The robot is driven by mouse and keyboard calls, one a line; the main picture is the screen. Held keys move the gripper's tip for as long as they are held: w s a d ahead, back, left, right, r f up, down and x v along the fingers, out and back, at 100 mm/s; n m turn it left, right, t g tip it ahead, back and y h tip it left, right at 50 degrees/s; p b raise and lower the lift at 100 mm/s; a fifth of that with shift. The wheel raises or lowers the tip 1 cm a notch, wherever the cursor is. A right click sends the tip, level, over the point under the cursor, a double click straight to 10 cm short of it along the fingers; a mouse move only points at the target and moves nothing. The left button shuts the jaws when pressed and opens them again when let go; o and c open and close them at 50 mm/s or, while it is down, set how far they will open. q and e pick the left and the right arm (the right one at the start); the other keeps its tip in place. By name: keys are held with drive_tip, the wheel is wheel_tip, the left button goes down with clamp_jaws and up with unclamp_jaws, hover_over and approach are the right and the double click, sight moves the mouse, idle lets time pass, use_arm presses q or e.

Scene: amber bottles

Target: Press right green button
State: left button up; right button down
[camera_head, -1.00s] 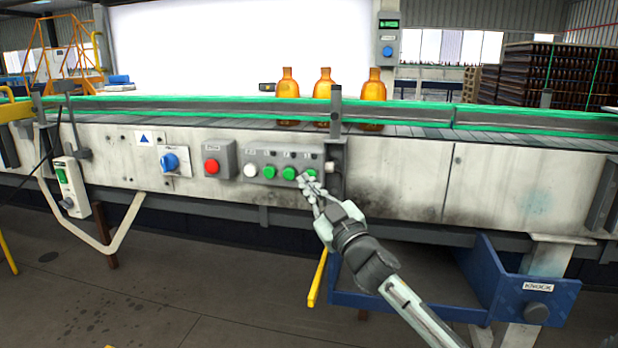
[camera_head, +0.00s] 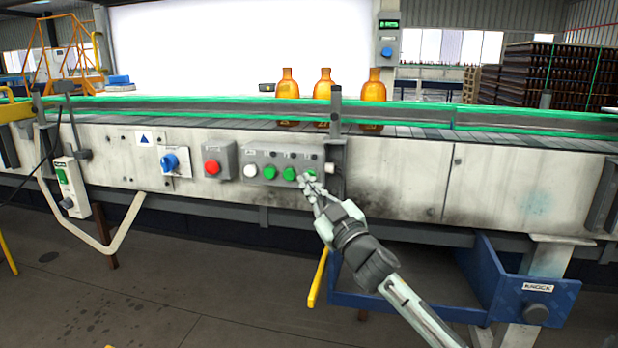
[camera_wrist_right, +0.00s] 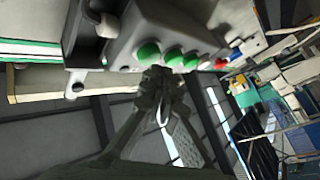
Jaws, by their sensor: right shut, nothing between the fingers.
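A grey button box on the conveyor's front panel carries a white button (camera_head: 250,171) and a row of green buttons. The left green button (camera_head: 269,172) and the middle green button (camera_head: 289,173) show clearly. The right green button (camera_head: 311,174) is partly hidden behind my right gripper (camera_head: 306,182). My right gripper is shut and empty, its fingertips at or just before the right green button; I cannot tell whether they touch. In the right wrist view the fingertips (camera_wrist_right: 160,76) sit just below the nearest green button (camera_wrist_right: 149,54). My left gripper is out of view.
A red button (camera_head: 212,167) and a blue rotary switch (camera_head: 170,162) are on the panel to the left. Several amber bottles (camera_head: 325,84) stand on the conveyor above. A blue tray (camera_head: 491,277) juts out below right.

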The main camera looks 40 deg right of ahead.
drive_tip(key=shift+w+d, duration=0.45)
drive_tip(key=shift+d, duration=0.05)
idle(0.8)
drive_tip(key=shift+s+a, duration=0.1)
drive_tip(key=shift+s, duration=0.05)
drive_tip(key=shift+s+a, duration=0.45)
drive_tip(key=shift+a, duration=0.15)
drive_tip(key=shift+s+a+p, duration=0.7)
drive_tip(key=shift+s+a, duration=0.95)
drive_tip(key=shift+a, duration=0.25)
